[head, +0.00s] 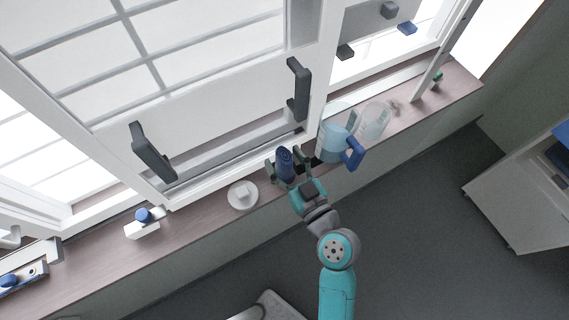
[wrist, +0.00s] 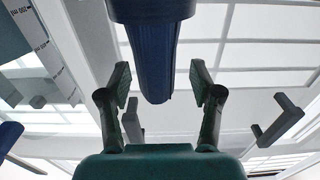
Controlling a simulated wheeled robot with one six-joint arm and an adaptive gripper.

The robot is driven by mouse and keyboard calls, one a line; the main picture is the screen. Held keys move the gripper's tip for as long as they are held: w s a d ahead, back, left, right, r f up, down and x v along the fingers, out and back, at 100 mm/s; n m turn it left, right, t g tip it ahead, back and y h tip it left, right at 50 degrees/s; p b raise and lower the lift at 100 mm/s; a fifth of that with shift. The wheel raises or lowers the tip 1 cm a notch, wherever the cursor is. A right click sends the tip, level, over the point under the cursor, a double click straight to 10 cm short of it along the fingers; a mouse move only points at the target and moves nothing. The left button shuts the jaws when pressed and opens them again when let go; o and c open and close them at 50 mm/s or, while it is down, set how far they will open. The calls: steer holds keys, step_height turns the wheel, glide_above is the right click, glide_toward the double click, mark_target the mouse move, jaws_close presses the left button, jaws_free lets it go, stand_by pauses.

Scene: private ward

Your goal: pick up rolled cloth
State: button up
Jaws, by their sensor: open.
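The rolled cloth (head: 285,163) is dark blue and stands on the wooden window sill. In the wrist view the cloth (wrist: 156,50) shows as a long blue roll between and beyond the fingers. My gripper (head: 287,168) is at the cloth, with one finger on each side of it. In the wrist view the gripper (wrist: 165,88) is open, and a gap shows between each fingertip and the cloth. The cloth's far end is cut off by the top edge of the wrist view.
A clear jug (head: 335,138) with a blue handle stands close to the right of my gripper, with a clear cup (head: 374,120) beyond it. A white round dish (head: 242,196) is to the left. A white item with a blue knob (head: 144,216) lies farther left. Window frames rise behind.

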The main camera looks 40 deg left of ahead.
mark_target(278, 148)
steer(key=shift+x, duration=1.8)
steer(key=shift+w, duration=0.1)
jaws_close()
steer(key=shift+d+r, duration=0.1)
